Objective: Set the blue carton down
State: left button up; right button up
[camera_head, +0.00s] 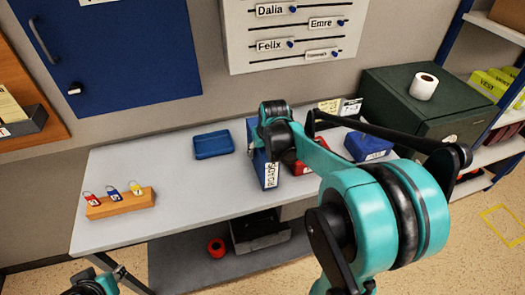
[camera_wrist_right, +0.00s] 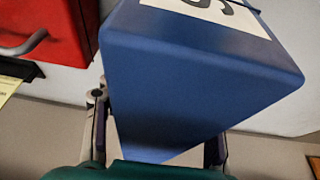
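The blue carton (camera_head: 263,168) is upright at the middle of the grey table (camera_head: 180,215), with a white label on its side. My right gripper is hidden behind its own wrist in the head view. In the right wrist view my right gripper (camera_wrist_right: 158,135) has a finger on each side of the blue carton (camera_wrist_right: 195,75), shut on it. I cannot tell whether the carton's base touches the table. My left gripper (camera_head: 95,284) is low at the bottom left, partly cut off, away from the carton; its opening is unclear.
A blue tray (camera_head: 213,145) lies left of the carton. A red box (camera_head: 310,168) and a blue box (camera_head: 368,146) stand right, partly behind my arm. A green cabinet (camera_head: 418,105) stands at right. The table's middle left is clear.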

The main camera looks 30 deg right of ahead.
jog(key=shift+r, duration=0.15)
jog(key=p+v, duration=0.4)
jog(key=v, duration=0.7)
jog(key=shift+s+r, duration=0.1)
jog(key=shift+r, duration=0.1)
jog(key=shift+s+a+r, duration=0.15)
jog(key=shift+r, duration=0.1)
jog(key=s+a+f+n+t+y, duration=0.1)
jog(key=s+a+f, duration=0.3)
jog(key=s+a, duration=0.9)
jog(key=shift+s+a+f+n+t, duration=0.25)
jog(key=shift+a+f+n+t, duration=0.1)
jog(key=shift+a+n+t, duration=0.5)
jog(key=shift+f, duration=0.1)
